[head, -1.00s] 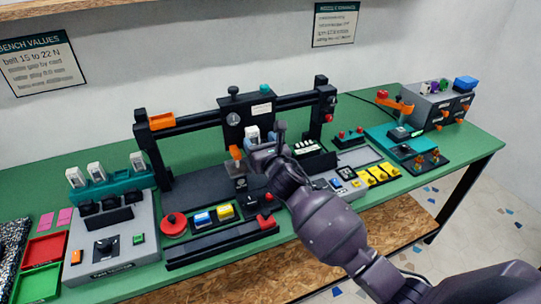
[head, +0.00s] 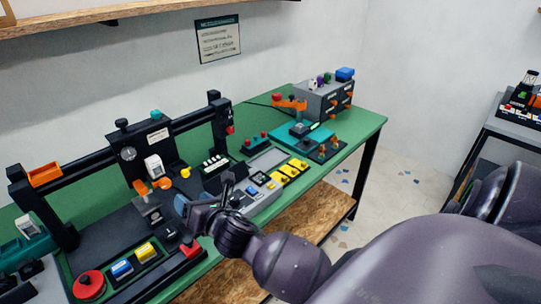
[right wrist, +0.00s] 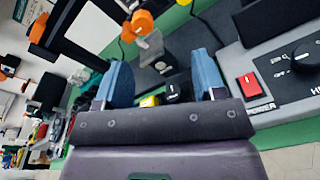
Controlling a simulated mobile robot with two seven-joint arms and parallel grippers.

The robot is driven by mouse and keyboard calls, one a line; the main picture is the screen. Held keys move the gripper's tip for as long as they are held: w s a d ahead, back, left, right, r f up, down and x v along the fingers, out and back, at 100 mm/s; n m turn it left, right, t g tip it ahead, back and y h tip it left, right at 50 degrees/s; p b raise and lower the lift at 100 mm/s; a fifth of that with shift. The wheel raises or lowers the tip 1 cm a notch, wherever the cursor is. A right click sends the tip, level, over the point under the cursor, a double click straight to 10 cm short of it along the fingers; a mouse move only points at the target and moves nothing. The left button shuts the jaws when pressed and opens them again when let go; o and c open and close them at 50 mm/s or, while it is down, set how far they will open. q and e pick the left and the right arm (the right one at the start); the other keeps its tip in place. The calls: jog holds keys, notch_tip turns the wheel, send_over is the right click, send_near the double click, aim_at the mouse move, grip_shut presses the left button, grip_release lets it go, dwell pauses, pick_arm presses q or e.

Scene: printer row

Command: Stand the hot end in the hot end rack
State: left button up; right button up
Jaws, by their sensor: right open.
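A white hot end (head: 153,166) sits at the front of the dark printer carriage (head: 135,143), above orange parts (head: 150,186) and a grey metal block (head: 149,208). The teal hot end rack (head: 22,246) is cut by the left edge of the head view; a white piece (head: 28,226) stands in it. My right gripper (head: 206,197) is open, to the right of the carriage and lower. In the right wrist view its blue fingers (right wrist: 160,80) are spread with nothing gripped; the metal block (right wrist: 150,47) and an orange part (right wrist: 142,22) show beyond them. My left gripper is out of view.
The printer's black frame (head: 90,168) spans behind my gripper. A control panel (head: 254,196) and yellow clips (head: 288,172) are to the right.

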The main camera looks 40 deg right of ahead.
jog(key=s+d+f+m+g, duration=0.2)
jog(key=s+f+m, duration=0.7)
jog(key=s+m, duration=0.3)
jog(key=s+d+f+m+g, duration=0.3)
jog(key=s+f+m, duration=0.6)
jog(key=m, duration=0.9)
jog(key=s, duration=0.2)
jog(key=shift+s+h, duration=0.4)
jog(key=shift+d, duration=0.1)
jog(key=shift+c, duration=0.2)
